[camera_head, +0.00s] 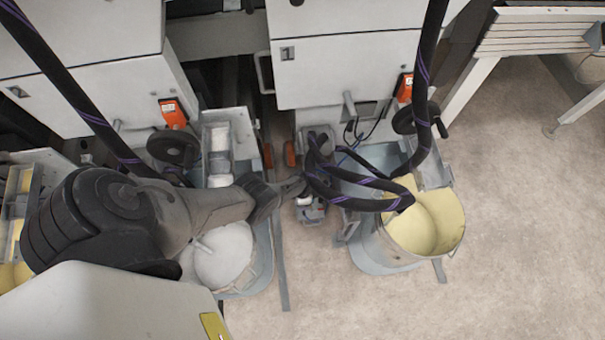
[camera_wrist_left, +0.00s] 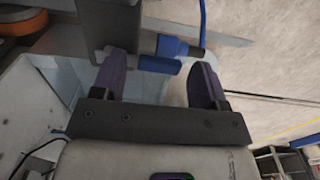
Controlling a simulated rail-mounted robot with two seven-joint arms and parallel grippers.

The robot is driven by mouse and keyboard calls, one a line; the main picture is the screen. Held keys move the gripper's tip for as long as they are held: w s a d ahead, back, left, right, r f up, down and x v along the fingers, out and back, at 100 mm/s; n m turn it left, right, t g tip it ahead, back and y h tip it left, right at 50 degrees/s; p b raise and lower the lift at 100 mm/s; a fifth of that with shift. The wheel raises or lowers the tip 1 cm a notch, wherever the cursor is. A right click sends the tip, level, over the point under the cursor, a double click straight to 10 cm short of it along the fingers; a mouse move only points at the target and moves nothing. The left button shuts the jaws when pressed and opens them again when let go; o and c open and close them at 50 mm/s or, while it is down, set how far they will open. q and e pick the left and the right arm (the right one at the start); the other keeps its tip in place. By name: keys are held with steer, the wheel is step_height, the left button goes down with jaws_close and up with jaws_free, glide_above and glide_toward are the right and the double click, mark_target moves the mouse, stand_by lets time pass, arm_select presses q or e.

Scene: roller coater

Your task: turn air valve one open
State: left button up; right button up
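A blue valve fitting (camera_wrist_left: 176,48) with a short blue handle (camera_wrist_left: 158,65) shows in the left wrist view, beside a dark grey block, and a thin blue hose rises from it. I take this for the air valve; I cannot make it out in the head view. My left gripper (camera_wrist_left: 161,77) is open, with one dark finger on each side of the short handle. The handle looks near the left finger, with a gap to the right finger; contact is unclear. In the head view my left gripper (camera_head: 297,187) reaches the middle of the machine. My right gripper is not in view.
A pail of yellow material (camera_head: 428,218) stands right of my gripper, and a pail of white material (camera_head: 224,254) stands below my arm. Thick dark hoses (camera_head: 345,180) loop close by. Grey cabinets (camera_head: 345,68) stand behind.

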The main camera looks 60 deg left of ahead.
arm_select(q)
steer(key=shift+r+p, duration=0.55)
step_height(320, 180, up, 13)
steer(key=p, duration=1.2)
steer(key=shift+f, duration=0.15)
